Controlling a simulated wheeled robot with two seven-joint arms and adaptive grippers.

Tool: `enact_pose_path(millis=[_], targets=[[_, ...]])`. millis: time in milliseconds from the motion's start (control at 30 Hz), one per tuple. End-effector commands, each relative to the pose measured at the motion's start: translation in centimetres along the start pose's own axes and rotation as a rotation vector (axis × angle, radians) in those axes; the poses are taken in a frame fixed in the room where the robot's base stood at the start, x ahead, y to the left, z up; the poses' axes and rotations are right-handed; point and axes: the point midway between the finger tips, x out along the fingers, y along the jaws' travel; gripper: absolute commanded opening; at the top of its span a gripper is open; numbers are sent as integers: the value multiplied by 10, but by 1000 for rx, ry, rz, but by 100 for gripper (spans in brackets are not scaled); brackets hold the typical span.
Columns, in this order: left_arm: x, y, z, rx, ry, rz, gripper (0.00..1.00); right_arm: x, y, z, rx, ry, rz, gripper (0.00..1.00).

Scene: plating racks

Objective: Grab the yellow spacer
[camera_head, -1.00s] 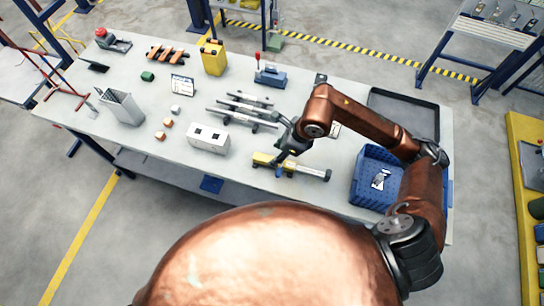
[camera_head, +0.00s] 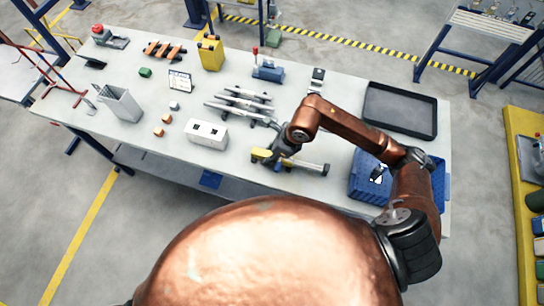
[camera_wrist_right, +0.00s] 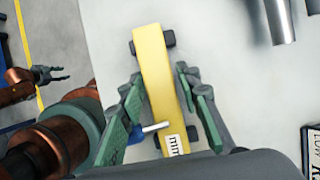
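The yellow spacer (camera_wrist_right: 153,60) is a long yellow bar with dark feet and a white label, lying on the table. In the head view its yellow end (camera_head: 261,154) shows at the table's front, partly hidden by my right gripper (camera_head: 279,158). In the right wrist view my right gripper (camera_wrist_right: 160,88) is open, its green-padded fingers on either side of the bar. A blue-and-silver pin stands out beside the bar near the left finger. My left gripper (camera_wrist_right: 52,74) shows small at the left of the wrist view, fingers apart and empty, away from the table.
A white block (camera_head: 206,133) stands left of the spacer. Grey metal cylinders (camera_head: 238,108) lie behind it. A blue crate (camera_head: 366,172) stands to the right, with a black tray (camera_head: 400,110) behind it. Bare table lies between the block and the front edge.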

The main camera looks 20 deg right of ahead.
Motion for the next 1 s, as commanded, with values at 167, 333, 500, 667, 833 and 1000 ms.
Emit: enact_pose_path(millis=[167,333,500,667,833,1000], targets=[[0,0,0,0,0,0,34,0,0,0,0,0,0,17],[0,0,0,1,0,0,34,0,0,0,0,0,0,6],[0,-1,0,1,-1,-1,34,0,0,0,-1,0,0,0],[0,-1,1,1,-1,-1,34,-1,0,1,-1,-2,-1,0],[0,-1,1,1,-2,-1,34,-1,0,1,-1,-2,-1,0],[1,-1,2,1,-2,-1,34,-9,-1,4,-2,-2,-3,0]])
